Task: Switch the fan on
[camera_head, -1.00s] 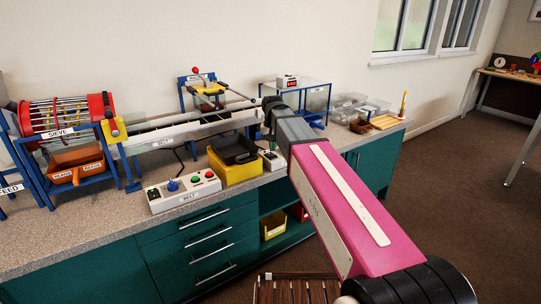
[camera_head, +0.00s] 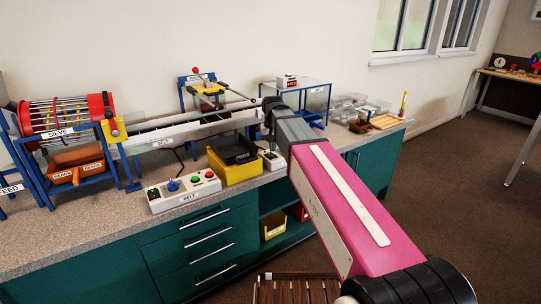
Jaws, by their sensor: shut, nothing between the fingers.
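A small pale control box (camera_head: 273,160) with a dark switch or knob stands on the worktop, just left of my arm; its label is too small to read. A larger white control box (camera_head: 184,192) marked BELT, with a blue knob and coloured buttons, stands further left. I cannot make out the fan itself for certain. My pink and grey arm reaches over the worktop, with its dark far end in front of the machine. My gripper's fingers are hidden behind the arm, so their distance from the small box cannot be seen.
A yellow bin (camera_head: 234,172) with a black tray stands between the two boxes. The sieve drum (camera_head: 67,115) is at the left, and a long rail machine (camera_head: 190,130) runs behind. A blue-framed stand (camera_head: 310,97) and clear trays (camera_head: 350,104) are beyond my arm.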

